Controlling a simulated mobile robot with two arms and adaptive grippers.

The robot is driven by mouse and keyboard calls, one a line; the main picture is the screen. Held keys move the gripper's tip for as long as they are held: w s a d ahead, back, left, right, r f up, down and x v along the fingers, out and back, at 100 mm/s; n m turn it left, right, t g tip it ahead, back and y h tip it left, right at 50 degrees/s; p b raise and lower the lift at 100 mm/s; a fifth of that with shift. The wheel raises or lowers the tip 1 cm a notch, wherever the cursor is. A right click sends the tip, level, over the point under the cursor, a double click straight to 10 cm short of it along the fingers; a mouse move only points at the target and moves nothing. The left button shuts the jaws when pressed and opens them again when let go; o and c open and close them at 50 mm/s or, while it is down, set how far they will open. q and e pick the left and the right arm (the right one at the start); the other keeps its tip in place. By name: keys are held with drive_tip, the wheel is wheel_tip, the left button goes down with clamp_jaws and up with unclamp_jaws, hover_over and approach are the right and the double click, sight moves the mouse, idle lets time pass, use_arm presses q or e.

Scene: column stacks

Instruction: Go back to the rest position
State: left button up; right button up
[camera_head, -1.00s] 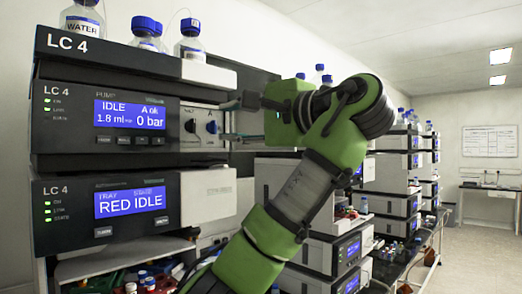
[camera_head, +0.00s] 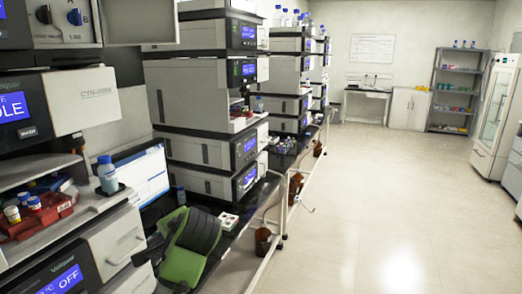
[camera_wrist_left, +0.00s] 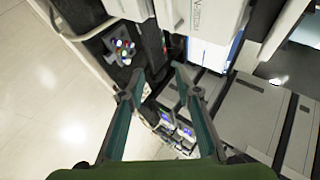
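My left gripper (camera_wrist_left: 157,82) shows in the left wrist view with its two fingers apart. Nothing is between the fingertips; a gap separates them, with the bench and instruments seen beyond. In the head view a green and dark part of one of my arms shows low, left of centre, in front of the bench, and no gripper fingers can be made out there. My right gripper is in neither view.
Instrument stacks (camera_head: 205,150) line the left, with a monitor (camera_head: 142,175), a bottle (camera_head: 107,177) and a red vial tray (camera_head: 38,220) close by. Open floor (camera_head: 390,190) lies to the right. A shelf (camera_head: 455,90) and glass-door cabinet (camera_head: 493,115) stand farther back.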

use_arm(q)
drive_tip(key=s+d+f+n+g+h, duration=0.1)
drive_tip(key=s+f+h, duration=0.1)
drive_tip(key=s+f, duration=0.7)
drive_tip(key=s+f+n+g+h, duration=0.1)
drive_tip(key=s+f+g+h, duration=0.1)
drive_tip(key=s+f, duration=0.75)
drive_tip(key=s+f+n+g+h, duration=0.1)
drive_tip(key=s+f, duration=0.2)
drive_tip(key=s, duration=0.3)
drive_tip(key=s+d+f+n+h, duration=0.1)
drive_tip(key=s+f+n, duration=0.15)
drive_tip(key=s, duration=0.45)
drive_tip(key=s+f+n+g+h, duration=0.1)
drive_tip(key=s+f, duration=0.2)
drive_tip(key=s, duration=0.3)
wheel_tip(320, 180, down, 28)
drive_tip(key=s+g, duration=0.1)
drive_tip(key=s, duration=0.2)
drive_tip(key=s+a+f+g, duration=0.1)
drive_tip(key=s+a+f, duration=0.1)
drive_tip(key=s+f, duration=1.2)
drive_tip(key=shift+s+a+f+m+g+y, duration=0.3)
drive_tip(key=shift+s+m, duration=0.15)
drive_tip(key=shift+s, duration=0.5)
drive_tip(key=shift+s+f, duration=0.1)
drive_tip(key=shift+s, duration=0.1)
drive_tip(key=shift+c, duration=0.5)
